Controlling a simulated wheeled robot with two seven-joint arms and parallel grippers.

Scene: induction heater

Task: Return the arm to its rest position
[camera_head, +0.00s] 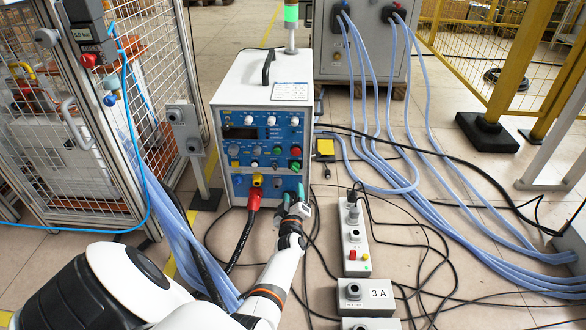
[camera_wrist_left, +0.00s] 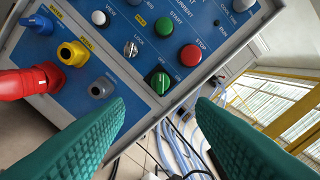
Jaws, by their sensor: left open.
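My left arm (camera_head: 283,268) reaches up from the bottom of the head view toward the white and blue induction heater unit (camera_head: 233,178). My left gripper (camera_head: 294,193) is open in front of the lower right of its panel. In the wrist view its teal fingers (camera_wrist_left: 162,108) stand apart with nothing between them. A green knob (camera_wrist_left: 160,83) shows just beyond the gap, apart from the fingers as far as I can tell. The red stop button (camera_wrist_left: 190,55) and the yellow connector (camera_wrist_left: 72,53) are close by. My right gripper is not in view.
A red plug (camera_head: 254,198) with a black cable hangs from the panel. A grey control box (camera_head: 354,240) and loose cables lie on the floor at right. Blue hoses (camera_head: 430,205) run across the floor. A mesh cage (camera_head: 95,130) stands at left.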

